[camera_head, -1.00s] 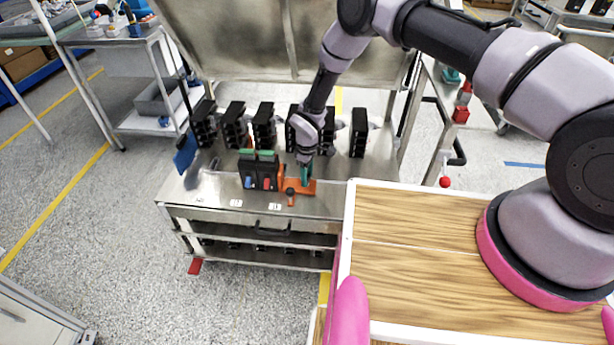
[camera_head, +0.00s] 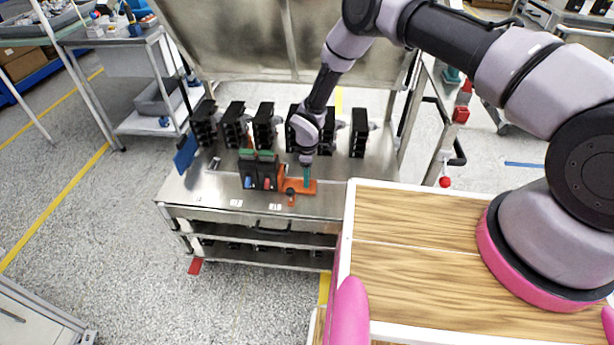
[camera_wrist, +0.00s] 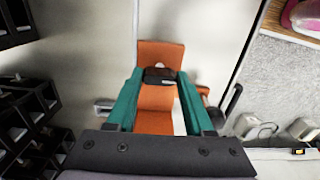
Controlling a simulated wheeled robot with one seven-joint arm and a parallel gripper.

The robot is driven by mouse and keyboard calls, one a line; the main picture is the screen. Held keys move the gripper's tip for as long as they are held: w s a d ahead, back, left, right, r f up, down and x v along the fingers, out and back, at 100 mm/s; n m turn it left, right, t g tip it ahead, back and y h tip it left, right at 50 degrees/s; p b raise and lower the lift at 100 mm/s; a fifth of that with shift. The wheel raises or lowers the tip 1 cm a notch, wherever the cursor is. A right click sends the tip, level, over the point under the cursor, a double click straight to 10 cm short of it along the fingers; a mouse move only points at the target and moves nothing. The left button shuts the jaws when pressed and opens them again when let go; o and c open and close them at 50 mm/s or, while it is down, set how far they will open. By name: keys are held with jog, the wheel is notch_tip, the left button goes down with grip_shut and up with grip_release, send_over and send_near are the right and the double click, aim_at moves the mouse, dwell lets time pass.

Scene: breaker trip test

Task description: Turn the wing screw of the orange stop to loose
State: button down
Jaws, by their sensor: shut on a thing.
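The orange stop (camera_head: 311,187) lies on the metal cart top, just right of the two black breakers (camera_head: 260,171). My gripper (camera_head: 306,183) points down over the stop. In the wrist view its teal fingers (camera_wrist: 160,82) are closed on the small black wing screw (camera_wrist: 160,73), which sits over the orange stop (camera_wrist: 160,52). The fingers and the screw hide part of the stop. The screw's lower part and its thread are hidden. In the head view the screw is too small to make out.
Several black breaker units (camera_head: 265,127) stand in a row behind on the cart top (camera_head: 222,190). A raised metal panel (camera_head: 250,40) closes the back. A wooden-topped surface (camera_head: 420,250) lies at the right. The cart's front strip is mostly clear.

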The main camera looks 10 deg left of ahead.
jog(key=shift+c, duration=1.4)
grip_release()
notch_tip(320, 180, up, 11)
jog(key=shift+f, duration=0.1)
